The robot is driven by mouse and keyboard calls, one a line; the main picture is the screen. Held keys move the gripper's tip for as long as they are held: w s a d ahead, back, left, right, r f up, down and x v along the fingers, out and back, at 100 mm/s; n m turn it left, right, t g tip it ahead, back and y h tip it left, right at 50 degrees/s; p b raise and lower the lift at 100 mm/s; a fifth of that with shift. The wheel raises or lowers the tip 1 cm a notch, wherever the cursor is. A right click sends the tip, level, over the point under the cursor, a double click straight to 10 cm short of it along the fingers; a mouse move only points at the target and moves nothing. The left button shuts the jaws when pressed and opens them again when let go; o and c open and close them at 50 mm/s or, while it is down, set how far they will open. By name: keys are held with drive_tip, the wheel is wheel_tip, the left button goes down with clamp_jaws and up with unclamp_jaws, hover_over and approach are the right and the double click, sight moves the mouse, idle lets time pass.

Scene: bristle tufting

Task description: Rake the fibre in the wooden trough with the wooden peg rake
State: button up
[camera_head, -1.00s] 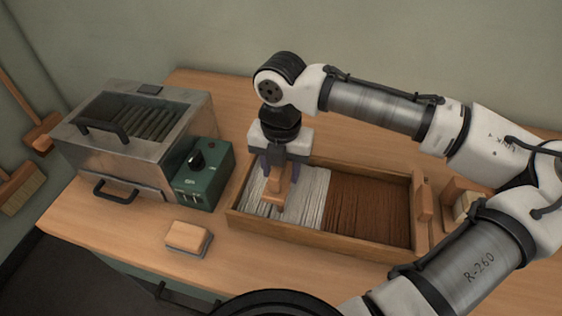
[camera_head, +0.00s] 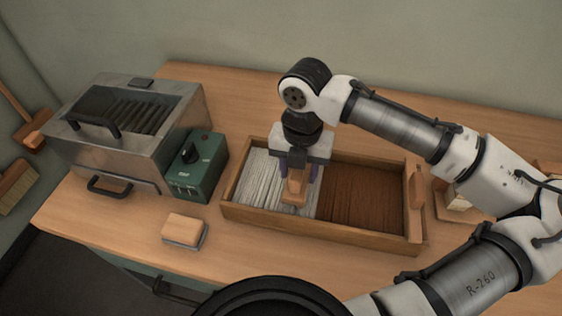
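The wooden trough (camera_head: 330,232) stands on the bench, with pale grey-white fibre (camera_head: 258,180) in its left part and red-brown fibre (camera_head: 360,197) in its right part. My gripper (camera_head: 297,180) points down over the trough near the line between the two fibres. Its dark fingers are shut on the wooden peg rake (camera_head: 295,190), which is low at the pale fibre. The rake's pegs are hidden, so I cannot tell how deep they sit.
A metal machine (camera_head: 125,130) with a dark handle and a green control box (camera_head: 197,165) stand left of the trough. A wooden block brush (camera_head: 184,231) lies in front. A wooden block (camera_head: 416,187) is at the trough's right end, beside my arm. The back of the bench is clear.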

drive_tip(key=s+d, duration=0.2)
drive_tip(key=d, duration=0.4)
drive_tip(key=s+d, duration=0.1)
drive_tip(key=d, duration=0.4)
drive_tip(key=s+d, duration=0.2)
drive_tip(key=d, duration=0.4)
drive_tip(key=shift+s+d, duration=0.45)
drive_tip(key=shift+d, duration=0.2)
drive_tip(key=shift+d+b, duration=0.1)
drive_tip(key=shift+b, duration=0.2)
drive_tip(key=shift+s+d+r, duration=0.1)
drive_tip(key=shift+d, duration=0.1)
drive_tip(key=w+a+p, duration=0.1)
drive_tip(key=w+a, duration=0.2)
drive_tip(key=a, duration=0.6)
drive_tip(key=w+a+p, duration=0.2)
drive_tip(key=w+a, duration=0.1)
drive_tip(key=a, duration=0.6)
drive_tip(key=w+a+p, duration=0.2)
drive_tip(key=w+a, duration=0.1)
drive_tip(key=a, duration=0.6)
drive_tip(key=shift+a, duration=0.3)
